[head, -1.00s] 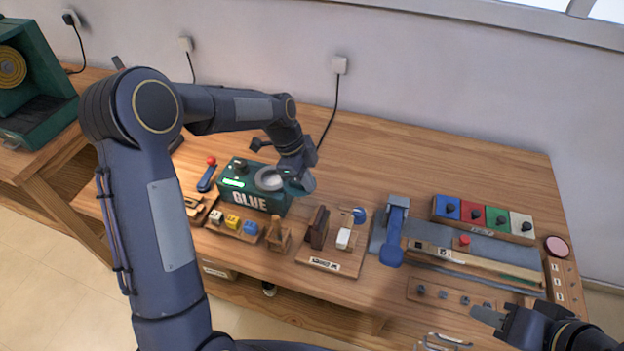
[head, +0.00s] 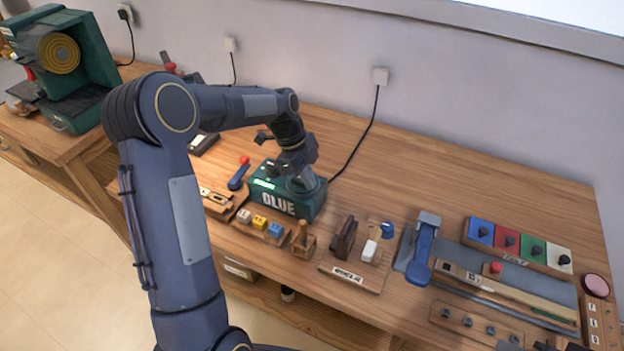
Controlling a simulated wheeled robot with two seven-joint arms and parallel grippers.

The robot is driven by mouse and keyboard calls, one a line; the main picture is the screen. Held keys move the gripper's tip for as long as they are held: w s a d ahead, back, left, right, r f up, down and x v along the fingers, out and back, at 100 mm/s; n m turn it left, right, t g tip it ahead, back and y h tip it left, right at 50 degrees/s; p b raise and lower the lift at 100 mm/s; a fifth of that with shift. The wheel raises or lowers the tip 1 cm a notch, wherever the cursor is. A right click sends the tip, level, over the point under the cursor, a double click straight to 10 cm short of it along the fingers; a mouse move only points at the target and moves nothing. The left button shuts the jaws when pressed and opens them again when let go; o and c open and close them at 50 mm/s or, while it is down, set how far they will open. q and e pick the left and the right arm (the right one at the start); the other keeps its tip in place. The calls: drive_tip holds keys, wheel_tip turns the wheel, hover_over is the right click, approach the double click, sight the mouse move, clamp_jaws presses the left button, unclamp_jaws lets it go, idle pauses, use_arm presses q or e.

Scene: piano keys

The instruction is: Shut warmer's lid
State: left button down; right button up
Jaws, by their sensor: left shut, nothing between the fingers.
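The glue warmer is a green box (head: 285,203) marked GLUE, on the bench left of centre. Its round grey lid (head: 309,186) shows at the top right of the box, over the place of the pot. The pot's opening does not show now, and I cannot tell whether the lid lies fully flat. My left gripper (head: 298,176) is shut and empty, pointing down right at the lid; its fingertips are partly hidden. Only a dark sliver of my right gripper (head: 550,346) shows at the bottom right edge.
Stamp blocks (head: 260,223) and a small wooden stand (head: 303,240) sit in front of the warmer. A black cord (head: 362,140) runs behind. The bench behind the middle is clear.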

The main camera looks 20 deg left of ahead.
use_arm(q)
drive_tip(key=shift+a, duration=0.25)
drive_tip(key=d+b, duration=0.1)
drive_tip(key=d, duration=0.3)
drive_tip(key=v, duration=1)
drive_tip(key=s+r+n+t, duration=0.2)
drive_tip(key=s+r+n, duration=0.25)
drive_tip(key=s, duration=0.35)
drive_tip(key=s+d+f+n+t, duration=0.2)
drive_tip(key=s+n, duration=0.5)
drive_tip(key=s, duration=0.3)
drive_tip(key=s+d+f+n+t, duration=0.1)
drive_tip(key=s+d+f+n, duration=0.1)
drive_tip(key=s+n, duration=0.6)
drive_tip(key=s+f, duration=0.1)
drive_tip(key=s, duration=0.1)
drive_tip(key=shift+s+d+t, duration=0.3)
drive_tip(key=shift+t, duration=0.1)
use_arm(e)
drive_tip(key=shift+s+d+f, duration=0.1)
drive_tip(key=shift+s+f, duration=0.1)
drive_tip(key=shift+f, duration=0.55)
use_arm(q)
drive_tip(key=shift+n, duration=0.25)
use_arm(e)
drive_tip(key=shift+o, duration=0.4)
